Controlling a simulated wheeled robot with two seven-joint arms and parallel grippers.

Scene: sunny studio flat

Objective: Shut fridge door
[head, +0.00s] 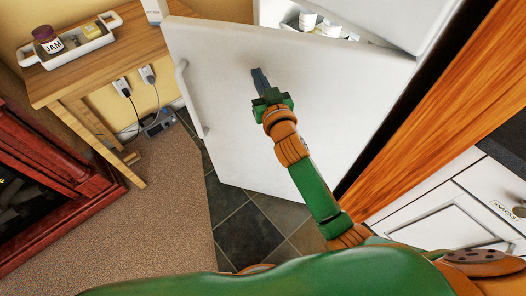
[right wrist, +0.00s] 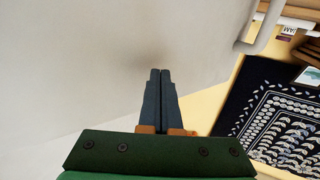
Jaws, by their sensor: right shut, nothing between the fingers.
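The white fridge door (head: 235,140) stands open in the head view, with its handle (head: 191,98) along its left edge. Part of the open fridge interior (head: 290,14) shows behind its top edge. My right gripper (head: 257,72) is shut and empty, in front of the door's face near its upper middle. In the right wrist view the shut fingers (right wrist: 160,76) point at the white door (right wrist: 90,60), with a faint dark shade by the tips; I cannot tell whether they touch it. The handle (right wrist: 264,30) also shows there. My left gripper is not in view.
A wooden table (head: 120,50) with a white tray (head: 85,45) and a jam jar (head: 47,39) stands left of the door. A dark red cabinet (head: 60,190) is at lower left. A wooden panel (head: 440,90) and white drawers (head: 430,220) stand at right. Tiled floor (head: 245,230) is clear.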

